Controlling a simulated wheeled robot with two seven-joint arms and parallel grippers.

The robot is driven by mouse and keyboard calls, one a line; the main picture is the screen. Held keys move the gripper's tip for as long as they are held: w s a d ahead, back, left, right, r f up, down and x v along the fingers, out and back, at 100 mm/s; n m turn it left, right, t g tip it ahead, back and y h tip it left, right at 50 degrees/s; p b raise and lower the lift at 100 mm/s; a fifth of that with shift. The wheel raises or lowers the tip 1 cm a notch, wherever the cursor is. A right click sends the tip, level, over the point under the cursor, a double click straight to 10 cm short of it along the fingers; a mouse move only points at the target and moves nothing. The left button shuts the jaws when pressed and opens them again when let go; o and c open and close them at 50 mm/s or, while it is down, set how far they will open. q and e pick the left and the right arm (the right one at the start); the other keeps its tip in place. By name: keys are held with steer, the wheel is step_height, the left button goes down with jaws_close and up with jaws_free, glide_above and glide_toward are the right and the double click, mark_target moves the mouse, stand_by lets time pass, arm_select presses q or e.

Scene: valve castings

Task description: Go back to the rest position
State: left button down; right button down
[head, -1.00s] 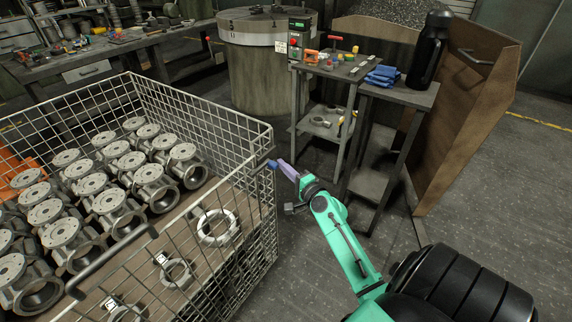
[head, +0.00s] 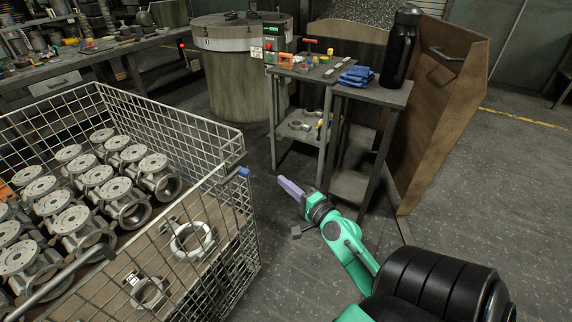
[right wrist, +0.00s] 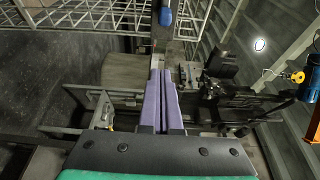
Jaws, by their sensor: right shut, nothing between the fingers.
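My right gripper (head: 284,184) has purple fingers and a green arm. In the head view it is in the air to the right of the wire crate (head: 250,212), apart from it, and in front of the metal stand. In the right wrist view its two fingers (right wrist: 162,80) lie side by side, shut with nothing between them. My left gripper does not show in the head view.
The crate holds several grey valve castings (head: 68,217) and ring flanges (head: 192,241). A blue piece (head: 244,172) sits at the crate's corner. A stand (head: 370,93) carries blue cloths (head: 357,76) and a black bottle (head: 402,45). A wooden-sided bin (head: 440,110) stands right. Floor at right is open.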

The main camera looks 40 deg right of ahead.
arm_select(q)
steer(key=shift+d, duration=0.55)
arm_select(e)
steer(key=shift+a+r, duration=0.1)
